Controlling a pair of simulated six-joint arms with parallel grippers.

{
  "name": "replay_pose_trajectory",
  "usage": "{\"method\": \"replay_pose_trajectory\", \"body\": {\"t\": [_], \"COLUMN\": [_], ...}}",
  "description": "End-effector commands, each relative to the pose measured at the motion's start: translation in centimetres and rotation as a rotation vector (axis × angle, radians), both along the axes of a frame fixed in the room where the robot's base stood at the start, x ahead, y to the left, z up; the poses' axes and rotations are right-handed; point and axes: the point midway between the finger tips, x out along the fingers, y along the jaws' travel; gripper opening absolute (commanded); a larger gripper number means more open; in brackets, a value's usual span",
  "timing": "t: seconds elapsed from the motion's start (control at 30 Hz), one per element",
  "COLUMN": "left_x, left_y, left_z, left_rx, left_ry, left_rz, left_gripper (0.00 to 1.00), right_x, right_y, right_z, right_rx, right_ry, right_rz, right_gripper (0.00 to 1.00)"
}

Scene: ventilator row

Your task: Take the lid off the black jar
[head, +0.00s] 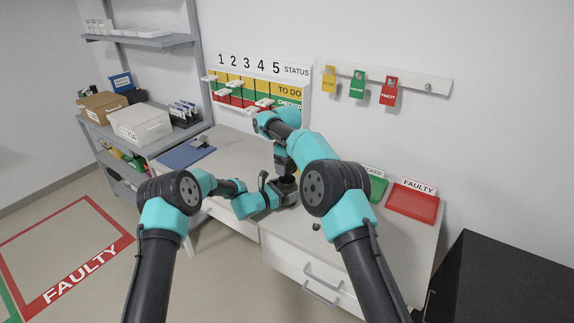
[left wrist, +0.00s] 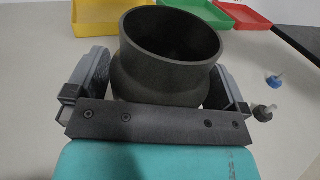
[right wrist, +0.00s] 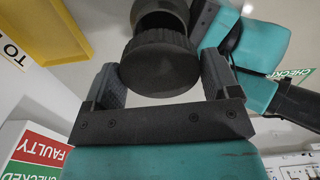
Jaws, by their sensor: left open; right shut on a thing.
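The black jar (left wrist: 165,75) stands upright on the worktop with its mouth open and nothing on its rim in the left wrist view. My left gripper (left wrist: 160,88) is open, with a finger on either side of the jar. The dark ridged lid (right wrist: 160,62) is apart from the jar, held between the fingers of my right gripper (right wrist: 160,82), which is shut on it. Part of the jar (right wrist: 160,10) shows beyond the lid in the right wrist view. In the head view both grippers are close together over the worktop, and the lid is hard to make out.
A yellow tray (left wrist: 112,15), a green tray (left wrist: 184,6) and a red tray (left wrist: 243,14) lie beyond the jar. Two small knobbed items, one blue (left wrist: 275,80) and one black (left wrist: 263,112), are right of it. The front-right worktop (head: 375,245) is mostly clear.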

Motion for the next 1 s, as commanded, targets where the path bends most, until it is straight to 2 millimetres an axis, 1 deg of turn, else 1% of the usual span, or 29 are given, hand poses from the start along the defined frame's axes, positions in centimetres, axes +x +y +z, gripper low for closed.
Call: {"method": "replay_pose_trajectory", "body": {"t": [0.17,0.27,0.47,0.8,1.0], "left_x": [-0.1,-0.5,-2.0,-5.6,-6.6], "left_y": [0.2,0.8,3.1,8.2,9.7], "left_z": [0.0,0.0,0.0,0.0,0.0], "left_rx": [0.0,-0.001,0.0,0.0,0.0], "left_ry": [0.0,0.001,0.002,0.001,0.0], "left_rz": [0.0,0.001,0.002,0.002,0.001], "left_gripper": [1.0,1.0,1.0,1.0,1.0], "right_x": [0.0,0.0,0.0,0.0,0.0], "right_y": [0.0,0.0,0.0,0.0,0.0], "right_z": [0.0,0.0,0.0,0.0,0.0], "right_rx": [0.0,0.0,0.0,0.0,0.0], "right_ry": [0.0,0.0,0.0,0.0,0.0], "right_rz": [0.0,0.0,0.0,0.0,0.0], "right_gripper": [0.53,0.53,0.53,0.53,0.53]}}
